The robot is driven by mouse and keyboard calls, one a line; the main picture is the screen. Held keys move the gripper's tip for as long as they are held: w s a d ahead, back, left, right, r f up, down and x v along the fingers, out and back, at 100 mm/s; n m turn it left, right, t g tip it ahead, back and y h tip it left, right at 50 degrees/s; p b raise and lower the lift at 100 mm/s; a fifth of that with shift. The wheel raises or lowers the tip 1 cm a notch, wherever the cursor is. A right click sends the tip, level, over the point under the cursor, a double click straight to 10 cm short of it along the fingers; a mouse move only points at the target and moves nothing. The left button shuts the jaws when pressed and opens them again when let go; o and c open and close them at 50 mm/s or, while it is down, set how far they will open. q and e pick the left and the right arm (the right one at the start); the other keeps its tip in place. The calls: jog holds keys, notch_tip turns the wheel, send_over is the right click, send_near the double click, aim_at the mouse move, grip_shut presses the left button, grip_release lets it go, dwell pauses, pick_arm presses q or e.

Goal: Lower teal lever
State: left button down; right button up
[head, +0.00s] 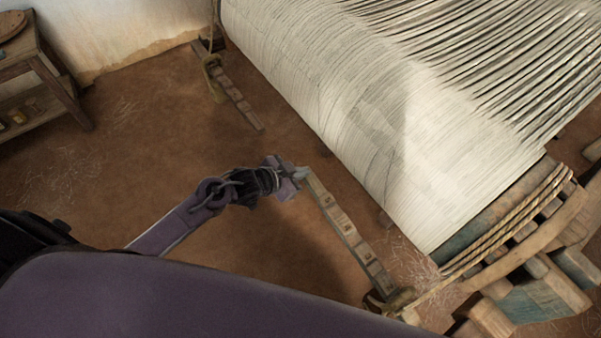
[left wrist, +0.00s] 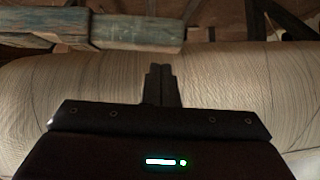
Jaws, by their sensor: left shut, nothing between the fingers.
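A long, weathered lever bar (head: 345,228), grey-green with small wooden blocks along it, runs from the middle of the head view down to a rope-wrapped end at lower right. I take it to be the teal lever, though its colour is faint. My left gripper (head: 301,173) is shut and empty at the bar's upper end. I cannot tell whether it touches the bar. In the left wrist view the closed fingers (left wrist: 160,84) stand before a pale thread roll. My right gripper is not in view.
The loom's pale warp sheet (head: 400,120) fills the upper right. A roped roller with teal-painted timber (head: 540,301) is at lower right. A second notched bar (head: 238,98) lies near the wall. A wooden shelf (head: 45,75) stands at upper left. The earth floor between is clear.

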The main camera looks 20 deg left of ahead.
pick_arm(q)
jog(key=shift+w+f, duration=0.2)
jog(key=shift+f, duration=0.45)
